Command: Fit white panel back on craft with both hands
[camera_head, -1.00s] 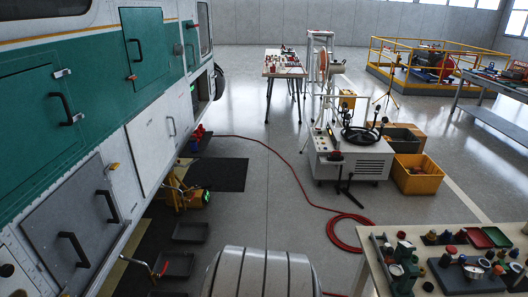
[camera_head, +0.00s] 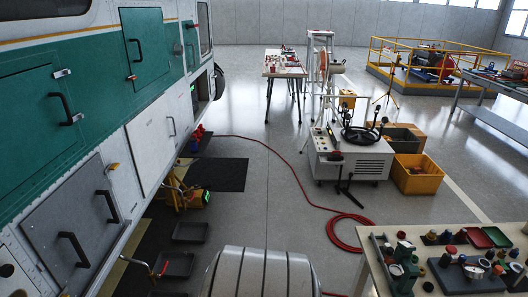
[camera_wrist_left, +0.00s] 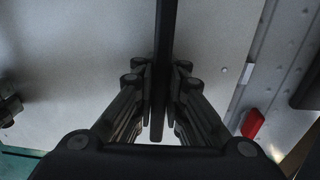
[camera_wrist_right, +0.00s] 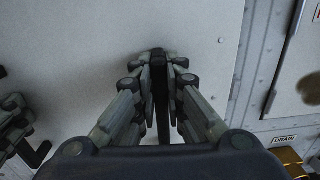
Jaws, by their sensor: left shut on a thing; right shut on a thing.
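In the left wrist view my left gripper (camera_wrist_left: 160,92) is shut on a black bar handle (camera_wrist_left: 165,40) in front of a pale panel face (camera_wrist_left: 80,50). In the right wrist view my right gripper (camera_wrist_right: 163,65) is shut on another dark handle (camera_wrist_right: 161,110) on a pale white panel (camera_wrist_right: 80,40). Neither gripper shows in the head view, and I cannot match the held panel to one there. The craft (camera_head: 60,110), teal and white, fills the left of the head view. Whether the panel is seated cannot be told.
Riveted metal (camera_wrist_left: 295,60) and a red tab (camera_wrist_left: 253,123) lie right of the panel. A DRAIN label (camera_wrist_right: 284,139) sits near brass fittings (camera_wrist_right: 288,160). A red hose (camera_head: 300,195) crosses the floor. A wheeled cart (camera_head: 350,155) and table (camera_head: 440,240) stand right.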

